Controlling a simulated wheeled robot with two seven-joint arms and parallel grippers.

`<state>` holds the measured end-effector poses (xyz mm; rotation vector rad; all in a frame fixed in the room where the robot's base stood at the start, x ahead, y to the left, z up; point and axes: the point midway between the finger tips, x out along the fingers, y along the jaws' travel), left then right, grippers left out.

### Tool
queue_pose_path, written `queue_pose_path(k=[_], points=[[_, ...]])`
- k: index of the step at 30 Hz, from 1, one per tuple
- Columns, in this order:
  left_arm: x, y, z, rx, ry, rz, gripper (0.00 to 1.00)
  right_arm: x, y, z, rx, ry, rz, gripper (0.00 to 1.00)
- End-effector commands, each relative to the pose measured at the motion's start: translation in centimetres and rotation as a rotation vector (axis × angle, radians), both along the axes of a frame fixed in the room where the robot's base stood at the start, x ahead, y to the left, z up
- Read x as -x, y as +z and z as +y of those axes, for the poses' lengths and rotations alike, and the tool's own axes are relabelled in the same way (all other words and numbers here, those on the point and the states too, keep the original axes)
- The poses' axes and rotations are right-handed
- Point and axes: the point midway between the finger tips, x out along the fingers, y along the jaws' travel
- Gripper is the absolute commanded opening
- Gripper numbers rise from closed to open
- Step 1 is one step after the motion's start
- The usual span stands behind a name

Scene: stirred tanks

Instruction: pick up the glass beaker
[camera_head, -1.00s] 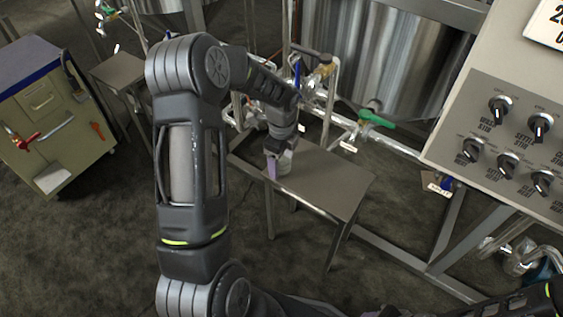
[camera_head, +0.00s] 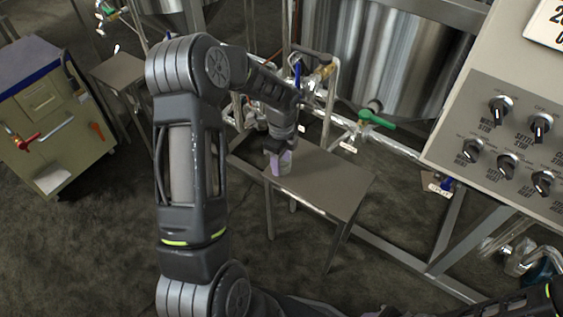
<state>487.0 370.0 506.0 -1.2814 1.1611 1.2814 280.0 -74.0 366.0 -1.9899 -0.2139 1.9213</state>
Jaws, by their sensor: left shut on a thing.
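The glass beaker (camera_head: 282,167) is a small, clear vessel with a pale purple tint. It is at the far left part of the small grey metal table (camera_head: 325,185), in the middle of the head view. My left gripper (camera_head: 279,155) reaches down over it from above and is shut on it. The gripper and wrist hide the beaker's upper part. I cannot tell whether the beaker's bottom touches the table top. My right gripper is not in view.
A large steel tank (camera_head: 395,55) stands behind the table, with pipes and a green-handled valve (camera_head: 376,119). A control panel with knobs (camera_head: 505,140) is at the right. A tool cabinet (camera_head: 48,115) stands at the left. The rest of the table top is clear.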

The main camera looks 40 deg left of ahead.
Motion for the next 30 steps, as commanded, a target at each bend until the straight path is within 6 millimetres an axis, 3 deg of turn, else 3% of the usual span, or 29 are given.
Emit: queue_pose_path(k=[11, 19, 25, 30], points=[[0.0, 0.1, 0.0, 0.0, 0.0, 0.0, 0.05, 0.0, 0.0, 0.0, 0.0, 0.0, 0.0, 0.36], [-0.1, 1.6, 0.0, 0.0, 0.0, -0.002, 0.05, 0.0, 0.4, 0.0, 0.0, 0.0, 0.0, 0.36], [-0.1, 4.9, 0.0, -0.001, -0.001, -0.004, 0.05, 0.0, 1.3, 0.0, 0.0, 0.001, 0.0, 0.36], [-0.2, 9.8, 0.0, -0.002, 0.001, -0.007, 0.05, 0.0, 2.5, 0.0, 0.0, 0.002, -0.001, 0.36]])
